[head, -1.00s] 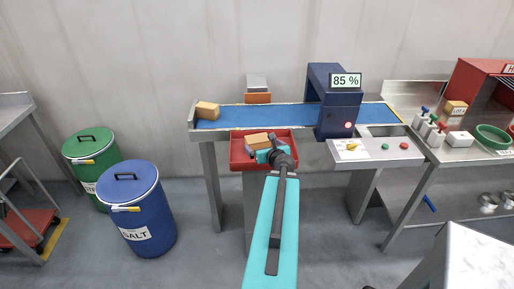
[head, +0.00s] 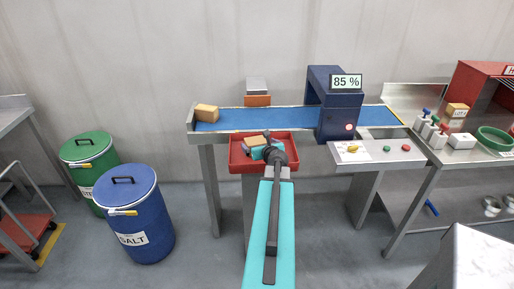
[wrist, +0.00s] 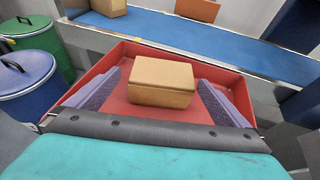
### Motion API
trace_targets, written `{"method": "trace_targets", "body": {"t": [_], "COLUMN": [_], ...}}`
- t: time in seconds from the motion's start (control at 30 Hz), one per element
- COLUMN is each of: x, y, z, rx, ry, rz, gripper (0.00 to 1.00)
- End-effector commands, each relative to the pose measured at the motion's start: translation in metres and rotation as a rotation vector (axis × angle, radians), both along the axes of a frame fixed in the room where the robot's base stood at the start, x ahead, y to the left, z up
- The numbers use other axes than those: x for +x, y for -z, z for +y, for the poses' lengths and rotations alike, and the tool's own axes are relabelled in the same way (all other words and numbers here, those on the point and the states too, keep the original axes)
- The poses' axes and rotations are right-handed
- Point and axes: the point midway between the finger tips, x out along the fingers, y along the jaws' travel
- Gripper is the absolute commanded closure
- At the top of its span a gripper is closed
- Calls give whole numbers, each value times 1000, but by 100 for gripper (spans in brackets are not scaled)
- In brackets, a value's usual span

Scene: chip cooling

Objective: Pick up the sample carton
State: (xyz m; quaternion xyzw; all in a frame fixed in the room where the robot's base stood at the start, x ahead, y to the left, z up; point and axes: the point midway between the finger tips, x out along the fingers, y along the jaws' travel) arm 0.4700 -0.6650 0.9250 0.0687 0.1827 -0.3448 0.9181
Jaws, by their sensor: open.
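A brown carton (head: 254,141) lies in the red tray (head: 239,168) in front of the conveyor; I take it as the sample carton, though no label on it is readable. In the wrist view the carton (wrist: 162,82) sits on the tray floor between my two grey fingers. My gripper (wrist: 157,88) is open, with one finger on each side of the carton. A gap shows at the left finger; at the right finger I cannot tell whether they touch. In the head view my wrist partly covers the gripper (head: 265,150) and the tray.
Another carton (head: 206,112) stands on the left end of the blue belt (head: 255,118), behind the tray. A dark blue scanner arch (head: 338,115) spans the belt. Blue (head: 135,220) and green (head: 87,155) drums stand left. The tray walls enclose my fingers closely.

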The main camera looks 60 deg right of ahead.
Motion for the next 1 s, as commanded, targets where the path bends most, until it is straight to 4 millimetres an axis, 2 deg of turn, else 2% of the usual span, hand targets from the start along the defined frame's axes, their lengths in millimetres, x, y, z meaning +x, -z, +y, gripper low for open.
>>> {"method": "trace_targets", "body": {"t": [0.53,1.0], "x": [4,27], "y": [3,17], "z": [-5,-32], "rx": [0,-1], "ry": [1,1], "rz": [0,-1], "gripper": [0,0]}}
